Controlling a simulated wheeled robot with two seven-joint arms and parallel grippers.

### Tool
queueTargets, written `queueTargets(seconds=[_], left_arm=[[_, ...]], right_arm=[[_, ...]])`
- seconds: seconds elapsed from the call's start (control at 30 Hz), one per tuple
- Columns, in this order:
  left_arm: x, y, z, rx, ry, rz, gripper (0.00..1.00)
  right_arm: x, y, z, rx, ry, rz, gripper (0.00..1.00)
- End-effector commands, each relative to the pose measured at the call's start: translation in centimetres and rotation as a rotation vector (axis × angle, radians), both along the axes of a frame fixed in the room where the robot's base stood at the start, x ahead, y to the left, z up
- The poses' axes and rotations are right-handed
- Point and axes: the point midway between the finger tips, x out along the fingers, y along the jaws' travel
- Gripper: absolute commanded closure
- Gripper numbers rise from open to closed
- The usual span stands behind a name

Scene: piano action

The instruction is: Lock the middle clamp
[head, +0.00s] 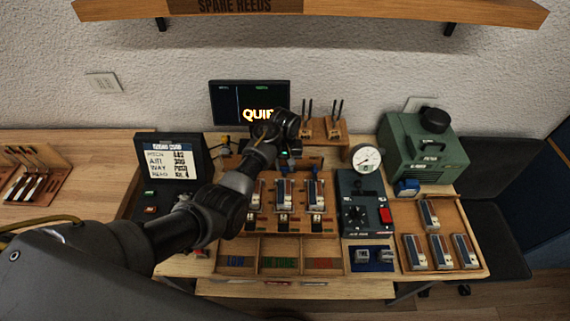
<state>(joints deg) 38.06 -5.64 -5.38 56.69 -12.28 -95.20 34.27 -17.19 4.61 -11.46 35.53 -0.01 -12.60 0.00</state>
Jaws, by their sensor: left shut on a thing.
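A wooden fixture (300,224) at the bench's middle holds three reed-like blocks side by side. The middle block (284,194) stands between the left block (255,193) and the right block (315,192). My left arm reaches in from the lower left, and my left gripper (285,160) points down behind the middle block. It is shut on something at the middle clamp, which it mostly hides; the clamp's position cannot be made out. My right gripper is not in view.
A dark control box (358,215) with a red switch and a gauge (364,159) stand to the right. A green machine (425,148) is behind them. A tray (474,215) holds several blocks. A screen (225,105) stands behind my gripper; a shelf (350,10) hangs above.

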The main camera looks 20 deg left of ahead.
Motion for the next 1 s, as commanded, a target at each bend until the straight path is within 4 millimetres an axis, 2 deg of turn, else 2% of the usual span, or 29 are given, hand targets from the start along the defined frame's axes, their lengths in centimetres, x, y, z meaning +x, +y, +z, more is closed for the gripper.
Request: queueTargets(seconds=[0.27,0.43,1.0], left_arm=[[0.02,0.01,0.03,0.000,0.000,-0.030,0.92],[0.03,0.02,0.04,0.000,0.000,-0.112,0.92],[0.06,0.02,0.07,0.000,-0.001,-0.627,0.92]], right_arm=[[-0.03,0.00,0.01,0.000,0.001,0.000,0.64],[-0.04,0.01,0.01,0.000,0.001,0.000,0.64],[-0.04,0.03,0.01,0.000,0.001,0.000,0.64]])
